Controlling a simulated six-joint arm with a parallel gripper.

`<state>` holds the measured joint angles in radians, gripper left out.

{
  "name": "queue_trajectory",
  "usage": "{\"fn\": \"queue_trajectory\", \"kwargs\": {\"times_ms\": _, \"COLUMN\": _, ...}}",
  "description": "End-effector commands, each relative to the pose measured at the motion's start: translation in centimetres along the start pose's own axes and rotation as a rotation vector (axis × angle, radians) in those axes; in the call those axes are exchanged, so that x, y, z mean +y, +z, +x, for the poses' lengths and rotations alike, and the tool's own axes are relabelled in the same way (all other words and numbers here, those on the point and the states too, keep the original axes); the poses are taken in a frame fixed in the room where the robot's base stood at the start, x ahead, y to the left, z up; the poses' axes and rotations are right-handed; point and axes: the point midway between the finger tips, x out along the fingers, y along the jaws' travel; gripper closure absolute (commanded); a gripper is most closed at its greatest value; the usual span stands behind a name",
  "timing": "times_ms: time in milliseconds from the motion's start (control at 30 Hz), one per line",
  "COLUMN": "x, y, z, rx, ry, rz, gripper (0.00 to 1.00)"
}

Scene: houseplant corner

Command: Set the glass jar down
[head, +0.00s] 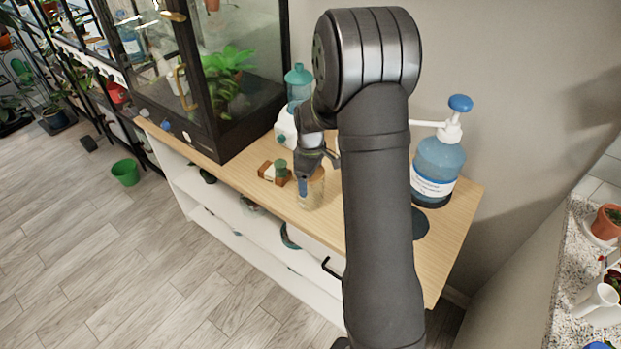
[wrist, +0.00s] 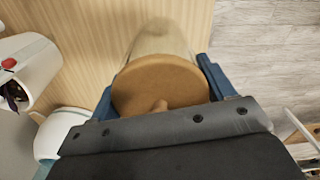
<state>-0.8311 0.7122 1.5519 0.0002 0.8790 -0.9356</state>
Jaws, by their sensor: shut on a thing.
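The glass jar (head: 309,192) has clear walls and a brown, cork-like lid. In the head view it is upright at the wooden cabinet top (head: 237,178), near the front edge. I cannot tell whether its base touches the wood. My gripper (head: 314,166) reaches down over it and is shut on it. In the wrist view the round lid (wrist: 160,82) with a small knob lies between the two blue fingers, and the clear glass jar (wrist: 160,38) extends beyond it. My arm hides part of the cabinet top to the right of the jar.
A small brown and green item (head: 275,172) stands close left of the jar. A glass terrarium (head: 210,70) fills the cabinet's left end. A blue pump bottle (head: 437,165) and a dark round disc (head: 420,222) are on the right. A teal-topped bottle (head: 298,85) stands behind.

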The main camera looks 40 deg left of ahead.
Motion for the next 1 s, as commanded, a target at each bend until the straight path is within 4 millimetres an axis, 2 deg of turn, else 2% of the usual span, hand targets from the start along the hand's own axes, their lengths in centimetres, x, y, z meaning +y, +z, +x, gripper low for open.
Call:
{"fn": "queue_trajectory", "kwargs": {"times_ms": 367, "x": 0.0, "y": 0.0, "z": 0.5, "rx": 0.001, "ry": 0.001, "rz": 0.0, "gripper": 0.93}}
{"fn": "queue_trajectory", "kwargs": {"times_ms": 400, "x": 0.0, "y": 0.0, "z": 0.6, "rx": 0.0, "ry": 0.0, "rz": 0.0, "gripper": 0.21}}
{"fn": "queue_trajectory", "kwargs": {"times_ms": 500, "x": 0.0, "y": 0.0, "z": 0.5, "rx": 0.0, "ry": 0.001, "rz": 0.0, "gripper": 0.03}}
{"fn": "queue_trajectory", "kwargs": {"times_ms": 833, "x": 0.1, "y": 0.0, "z": 0.2, "rx": 0.001, "ry": 0.002, "rz": 0.0, "gripper": 0.03}}
{"fn": "queue_trajectory", "kwargs": {"times_ms": 1000, "x": 0.1, "y": -0.1, "z": -2.1, "rx": 0.004, "ry": 0.005, "rz": 0.0, "gripper": 0.03}}
